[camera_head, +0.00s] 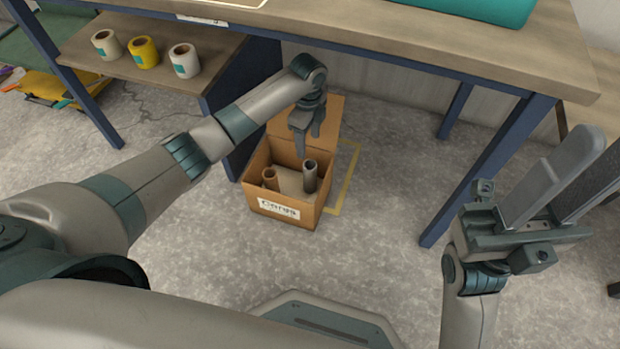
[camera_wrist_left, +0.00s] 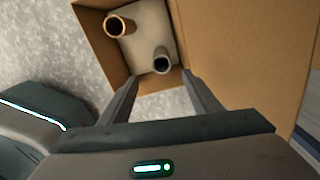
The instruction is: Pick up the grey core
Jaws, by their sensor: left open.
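The grey core (camera_head: 310,175) stands upright, slightly tilted, at the right inside an open cardboard box (camera_head: 284,216) labelled "Cores". It also shows in the left wrist view (camera_wrist_left: 161,62), just beyond my fingertips. A brown core (camera_head: 270,179) stands at the left in the same box; it shows in the wrist view (camera_wrist_left: 117,27) too. My left gripper (camera_head: 305,150) is open and empty above the box, pointing down, with the grey core apart from its fingers. My right gripper (camera_head: 545,190) is raised at the right, its two fingers apart, with nothing seen between them.
The box stands on the floor under a table (camera_head: 400,38) with blue legs. A box flap stands up behind my left gripper. A lower shelf (camera_head: 130,70) holds three tape rolls at the left. The concrete floor (camera_head: 370,240) in front of the box is clear.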

